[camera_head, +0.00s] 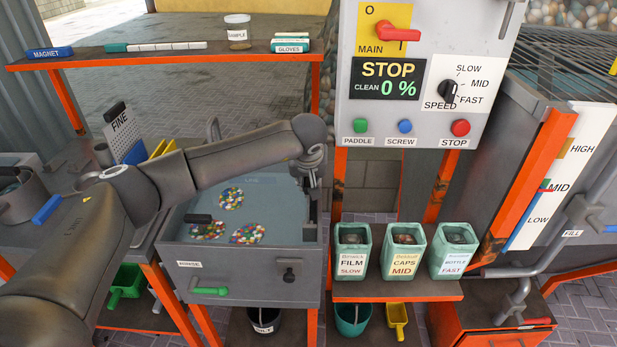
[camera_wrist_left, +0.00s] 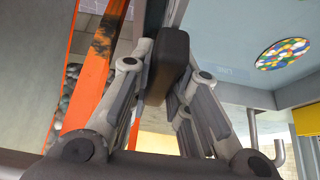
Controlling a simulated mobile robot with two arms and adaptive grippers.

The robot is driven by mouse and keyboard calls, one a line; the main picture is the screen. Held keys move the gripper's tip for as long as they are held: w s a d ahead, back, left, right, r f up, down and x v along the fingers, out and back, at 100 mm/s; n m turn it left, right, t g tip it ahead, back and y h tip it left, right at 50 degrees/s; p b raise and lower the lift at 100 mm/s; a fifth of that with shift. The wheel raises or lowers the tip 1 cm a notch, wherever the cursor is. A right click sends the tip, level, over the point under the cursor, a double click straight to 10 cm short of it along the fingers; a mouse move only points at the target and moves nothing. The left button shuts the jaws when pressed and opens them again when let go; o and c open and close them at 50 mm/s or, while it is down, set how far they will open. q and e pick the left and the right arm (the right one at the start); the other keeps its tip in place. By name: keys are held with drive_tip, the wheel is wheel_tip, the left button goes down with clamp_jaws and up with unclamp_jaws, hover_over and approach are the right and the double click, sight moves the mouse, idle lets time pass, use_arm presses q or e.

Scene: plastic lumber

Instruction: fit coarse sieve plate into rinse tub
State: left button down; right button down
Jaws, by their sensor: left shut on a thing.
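The rinse tub (camera_head: 250,270) is a grey, square-sided tub in the middle of the head view, with a pale blue-grey inside. Round patches of coloured flakes (camera_head: 247,234) show in it, and a short black grip (camera_head: 198,218) at its left. My left arm reaches over the tub, and my left gripper (camera_head: 312,212) points down at its right side. The left wrist view shows that gripper (camera_wrist_left: 172,60) shut on a dark block-like handle (camera_wrist_left: 170,45). I cannot tell whether the handle belongs to the coarse sieve plate. My right gripper is out of view.
A plate marked FINE (camera_head: 121,132) stands upright at the left. A control panel (camera_head: 420,75) with a red switch stands right of the tub. Three green bins (camera_head: 405,265) sit on a shelf below it. An orange-edged shelf (camera_head: 110,60) with small items runs across the back.

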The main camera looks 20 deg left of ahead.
use_arm(q)
drive_tip(key=shift+f+b, duration=1.85)
drive_tip(key=shift+f, duration=0.8)
drive_tip(key=c, duration=1.3)
unclamp_jaws()
drive_tip(key=shift+s+a, duration=0.1)
drive_tip(key=shift+d, duration=0.2)
